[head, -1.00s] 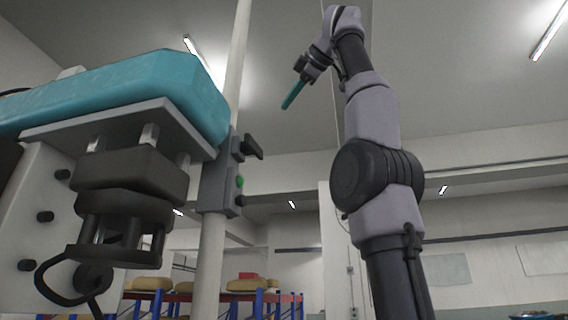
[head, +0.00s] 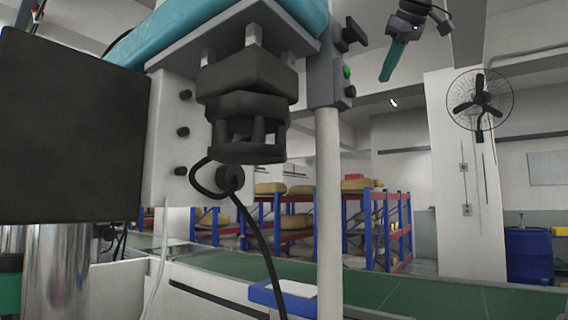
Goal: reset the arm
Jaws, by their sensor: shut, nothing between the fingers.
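My gripper (head: 388,74) is at the top of the head view, right of the upright post. Its slim teal fingers point down and slightly left, together, with nothing seen between them. It hangs in the air, apart from everything around it. Only a dark wrist piece (head: 408,22) and a bit of cable show above it; the rest of my arm is outside the picture.
A teal-topped machine (head: 227,30) with a dark clamp-like part (head: 247,85) hangs at upper left, beside a white post (head: 329,220). A dark panel (head: 70,125) fills the left. Blue-and-red racks (head: 395,215), a wall fan (head: 480,100) and a blue barrel (head: 528,255) stand behind a green surface (head: 400,290).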

